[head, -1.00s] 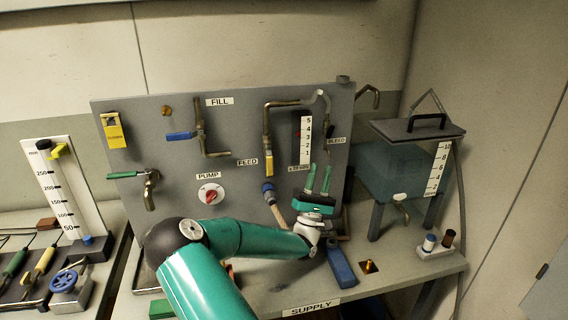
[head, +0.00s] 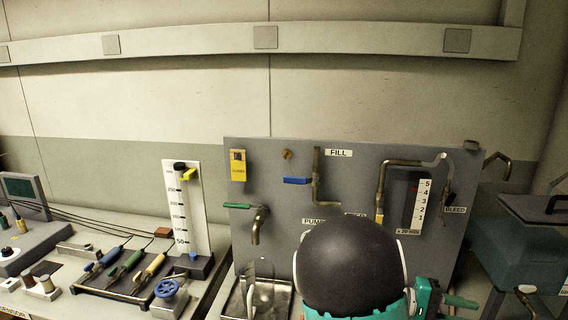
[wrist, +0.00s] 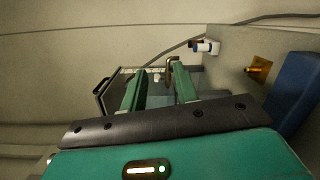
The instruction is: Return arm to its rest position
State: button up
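My arm is folded close to the head camera, and its black joint and green link cover the lower middle of the head view. My gripper (head: 455,302) shows at the lower right of that joint, its green fingers pointing right, in front of the grey panel (head: 270,205). In the wrist view my gripper (wrist: 158,88) has its two green fingers apart with nothing between them. Beyond the fingertips is the tank (wrist: 155,72). The PUMP label is partly hidden behind my arm.
The tank (head: 535,245) stands at the right edge of the head view. A scale (head: 185,215) and a rack of tools (head: 120,275) are on the left bench. A metal tray (head: 280,300) lies below the tap (head: 258,225). In the wrist view a blue block (wrist: 294,92) is at right.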

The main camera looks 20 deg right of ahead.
jog(key=w+a+f+n+t+y, duration=0.1)
jog(key=a+t+y, duration=0.3)
jog(key=a, duration=0.5)
jog(key=w+a+f+n+t+y, duration=0.15)
jog(key=a+t+y, duration=0.25)
jog(key=a, duration=0.4)
jog(key=a+r+n+t+y, duration=0.1)
jog(key=a+r+t, duration=0.3)
jog(key=a, duration=0.6)
jog(key=a+r+n+t+y, duration=0.1)
jog(key=a+r+t+y, duration=0.3)
jog(key=a, duration=0.6)
jog(key=shift+n+t+y, duration=0.3)
jog(key=shift+n, duration=0.05)
